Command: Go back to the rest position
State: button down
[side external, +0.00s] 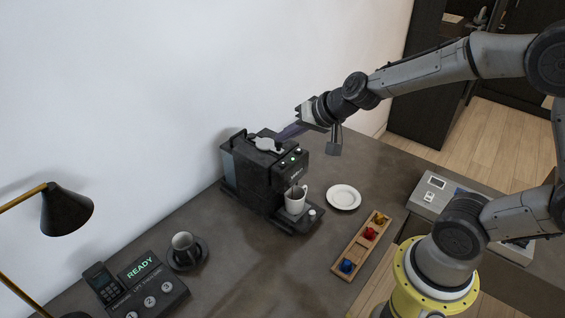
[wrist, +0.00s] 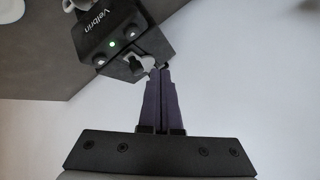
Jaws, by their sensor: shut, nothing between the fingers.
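My gripper (side external: 284,133) is at the top of the black coffee machine (side external: 262,175), its fingers pointing left in the side view. In the wrist view my gripper (wrist: 162,70) has its two purple fingers shut together with nothing between them. The fingertips appear close to the lever or lid on the machine's top (wrist: 138,65); I cannot tell whether they touch it. A white cup (side external: 295,198) stands on the machine's drip tray under the spout. Green lights show on the machine's front.
A white saucer (side external: 343,197) lies right of the machine. A wooden tray (side external: 345,262) holds coloured capsules. The white wall (side external: 150,90) is close behind the machine.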

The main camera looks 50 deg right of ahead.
dwell(0.3)
jog(key=s+a+r+n+y, duration=0.1)
jog(key=s+a+r+n, duration=0.3)
jog(key=s+r, duration=0.6)
jog(key=s+d+f+n+g+h, duration=0.1)
jog(key=s+n, duration=0.1)
jog(key=s, duration=0.5)
jog(key=s+d+f+n+g+h, duration=0.1)
jog(key=s+f+g, duration=0.1)
jog(key=s, duration=0.5)
jog(key=shift+d+n+g, duration=0.3)
jog(key=shift+n, duration=0.1)
dwell(4.7)
